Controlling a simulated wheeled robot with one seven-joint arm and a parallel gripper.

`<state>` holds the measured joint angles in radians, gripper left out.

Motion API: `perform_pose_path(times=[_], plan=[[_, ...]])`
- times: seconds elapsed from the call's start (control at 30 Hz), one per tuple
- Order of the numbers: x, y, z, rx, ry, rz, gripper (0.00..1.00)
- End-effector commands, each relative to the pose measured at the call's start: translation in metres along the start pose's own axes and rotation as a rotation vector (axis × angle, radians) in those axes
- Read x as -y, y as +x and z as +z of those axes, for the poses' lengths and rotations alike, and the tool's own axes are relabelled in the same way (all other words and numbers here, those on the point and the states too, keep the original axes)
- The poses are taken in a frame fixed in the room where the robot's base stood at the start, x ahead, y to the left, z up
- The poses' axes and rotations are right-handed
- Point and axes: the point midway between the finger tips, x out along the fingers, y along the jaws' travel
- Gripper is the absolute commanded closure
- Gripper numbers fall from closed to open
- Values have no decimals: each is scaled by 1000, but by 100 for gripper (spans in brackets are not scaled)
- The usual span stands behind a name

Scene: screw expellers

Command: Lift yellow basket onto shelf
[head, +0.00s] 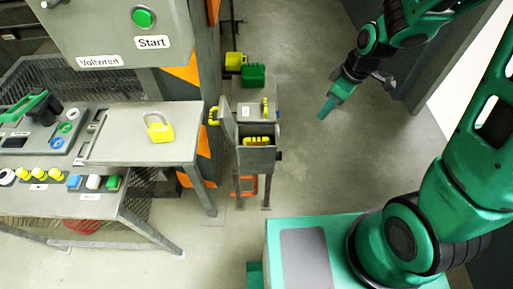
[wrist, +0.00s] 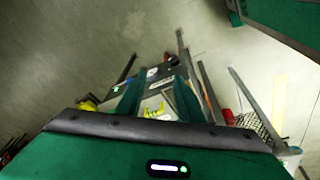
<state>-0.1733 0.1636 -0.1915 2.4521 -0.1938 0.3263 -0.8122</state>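A small yellow container (head: 235,60), which looks like the yellow basket, is at the back of the narrow grey stand (head: 262,104), beside a green container (head: 253,76). It is too small to make out its handle or contents. My gripper (head: 326,108) hangs over open floor to the right of the stand, pointing down and left, apart from both containers. In the wrist view its two green fingers (wrist: 157,100) are spread with nothing held between them. A yellow thing (wrist: 88,104) shows left of the fingers there; I cannot tell whether it is the basket.
An open grey bin (head: 257,157) with yellow pieces is at the stand's near end. Floor right of the stand is clear.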

Motion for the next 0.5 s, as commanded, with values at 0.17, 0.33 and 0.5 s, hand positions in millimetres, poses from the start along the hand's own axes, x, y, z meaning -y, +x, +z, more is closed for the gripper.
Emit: perform_pose_path(times=[0.17, 0.33, 0.5], plan=[[35, 68, -59, -89, -314, -43, 66], [69, 116, -96, -170, -531, -61, 66], [91, 140, -114, -219, -645, -66, 66]])
